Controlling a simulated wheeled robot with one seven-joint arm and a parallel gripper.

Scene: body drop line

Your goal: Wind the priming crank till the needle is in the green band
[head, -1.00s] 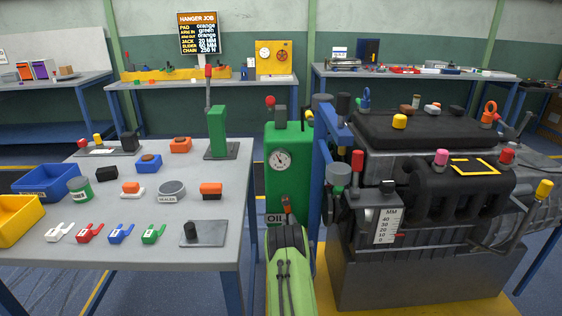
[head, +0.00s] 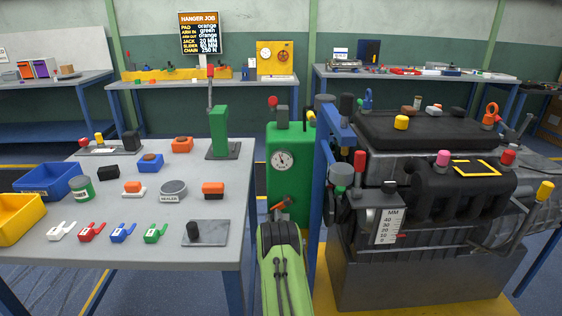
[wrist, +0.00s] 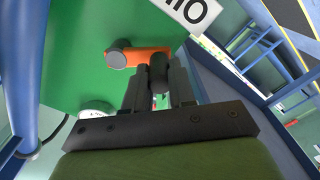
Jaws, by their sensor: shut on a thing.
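The green oil unit (head: 275,190) stands in the middle of the head view, with a round white gauge (head: 283,160) on its front. The gauge's dark needle points up and slightly left; I cannot make out a green band at this size. The orange crank (head: 281,203) is below the gauge, partly hidden by my arm. In the wrist view the orange crank arm (wrist: 143,57) runs from a grey hub to a dark knob (wrist: 159,75). My gripper (wrist: 160,90) is shut on that knob, one finger each side.
The engine (head: 430,230) on its stand, with a blue post (head: 322,180), is close on the right. A grey workbench (head: 120,245) with loose parts is on the left. A blue hose or post (wrist: 32,80) shows in the wrist view.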

